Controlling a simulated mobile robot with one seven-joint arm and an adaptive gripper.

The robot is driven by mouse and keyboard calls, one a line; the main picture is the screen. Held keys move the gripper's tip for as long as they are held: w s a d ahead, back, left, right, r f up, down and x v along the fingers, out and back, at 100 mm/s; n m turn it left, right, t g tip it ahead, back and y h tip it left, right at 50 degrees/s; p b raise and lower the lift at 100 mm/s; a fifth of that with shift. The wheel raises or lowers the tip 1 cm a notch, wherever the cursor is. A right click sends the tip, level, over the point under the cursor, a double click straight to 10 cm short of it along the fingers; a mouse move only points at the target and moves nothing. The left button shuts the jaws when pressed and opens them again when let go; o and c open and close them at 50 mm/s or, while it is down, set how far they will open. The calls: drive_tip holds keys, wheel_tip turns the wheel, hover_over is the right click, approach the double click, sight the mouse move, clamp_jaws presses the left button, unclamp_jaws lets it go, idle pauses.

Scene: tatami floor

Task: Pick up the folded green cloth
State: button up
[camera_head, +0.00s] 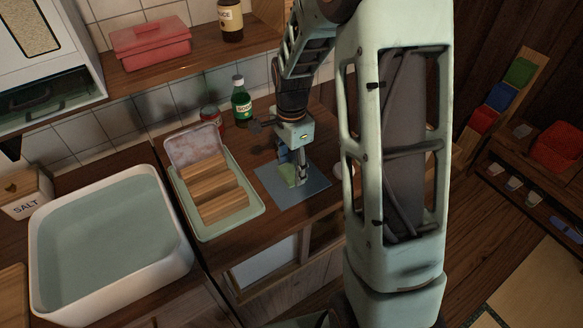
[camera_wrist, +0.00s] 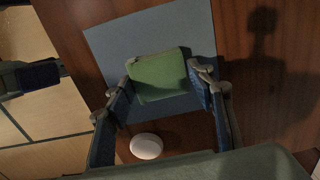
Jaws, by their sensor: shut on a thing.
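The folded green cloth (camera_wrist: 160,76) is between the two fingers of my gripper (camera_wrist: 168,82) in the wrist view, with a fingertip at each side edge. The cloth is over a blue-grey mat (camera_wrist: 115,40); I cannot tell whether it still touches the mat. In the head view the cloth (camera_head: 288,176) shows as a small green patch on the mat (camera_head: 312,190), partly hidden by my gripper (camera_head: 293,176). My gripper is shut on the cloth.
Left of the mat is a green tray (camera_head: 246,222) with a wooden slatted piece. A green bottle (camera_head: 241,103) and a red-lidded jar (camera_head: 211,117) stand behind. A white basin (camera_head: 182,245) is further left. A white round object (camera_wrist: 146,146) lies near the mat.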

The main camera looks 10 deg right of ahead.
sight(292, 171)
drive_tip(key=shift+r+p, duration=0.45)
drive_tip(key=shift+r, duration=0.3)
drive_tip(key=r, duration=0.1)
drive_tip(key=p, duration=0.1)
drive_tip(key=r+p, duration=0.1)
drive_tip(key=shift+s+r, duration=0.25)
drive_tip(key=shift+r, duration=0.1)
drive_tip(key=s+a+r+p, duration=0.2)
drive_tip(key=s+r+p, duration=0.3)
drive_tip(key=s, duration=0.8)
wheel_tip(292, 171, up, 4)
drive_tip(key=shift+s+f+p, duration=0.2)
drive_tip(key=shift+s+p, duration=0.05)
drive_tip(key=shift+p, duration=0.15)
